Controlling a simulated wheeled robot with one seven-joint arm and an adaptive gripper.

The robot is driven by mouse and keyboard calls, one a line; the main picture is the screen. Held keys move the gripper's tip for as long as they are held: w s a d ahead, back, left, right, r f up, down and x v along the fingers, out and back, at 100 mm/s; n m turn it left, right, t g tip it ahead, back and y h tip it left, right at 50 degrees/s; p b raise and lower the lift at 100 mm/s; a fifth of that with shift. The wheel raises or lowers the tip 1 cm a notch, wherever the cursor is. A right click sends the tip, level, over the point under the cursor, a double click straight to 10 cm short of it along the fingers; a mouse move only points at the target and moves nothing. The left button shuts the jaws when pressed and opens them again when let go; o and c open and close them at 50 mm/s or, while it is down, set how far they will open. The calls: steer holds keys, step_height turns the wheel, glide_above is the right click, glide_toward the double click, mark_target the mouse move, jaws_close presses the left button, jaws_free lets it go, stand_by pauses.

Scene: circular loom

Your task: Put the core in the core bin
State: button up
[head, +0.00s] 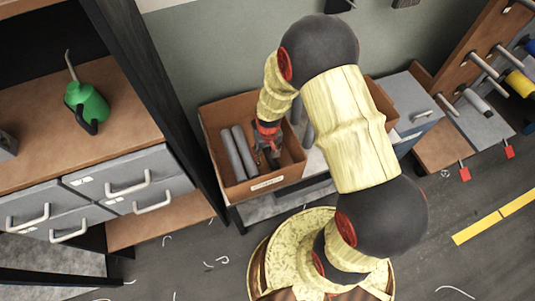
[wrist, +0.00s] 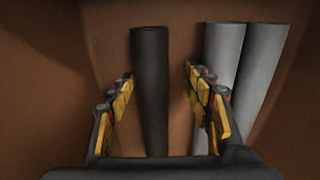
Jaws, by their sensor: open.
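The core bin looks to be the brown open box (head: 222,118) with a small label on its front, too small to read. My gripper (head: 268,158) reaches down inside it, to the right of two grey cores. In the wrist view my gripper (wrist: 158,76) is open, its fingers spread either side of a dark core (wrist: 150,85). Gaps show on both sides of this core, and it appears to lie against the brown inside of the box. The two grey cores (wrist: 262,75) lie to its right. I cannot make out the dark core in the head view.
A shelf (head: 110,95) with a green oil can (head: 88,102) and grey drawers (head: 130,185) stands left. A grey cabinet (head: 412,103) and a peg rack with spools (head: 520,85) stand right. Floor with scraps is in front.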

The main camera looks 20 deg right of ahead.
step_height(320, 180, up, 12)
steer(key=shift+s, duration=0.15)
stand_by(0.3)
stand_by(0.4)
steer(key=s+r+t, duration=0.1)
steer(key=s+r, duration=0.4)
steer(key=r, duration=0.5)
steer(key=s+r+t, duration=0.2)
steer(key=s+r, duration=0.4)
steer(key=r, duration=0.4)
steer(key=s+r+t, duration=0.2)
steer(key=s+r, duration=0.3)
steer(key=r, duration=0.5)
steer(key=shift+s+r, duration=0.2)
steer(key=shift+r, duration=0.15)
steer(key=shift+c, duration=0.8)
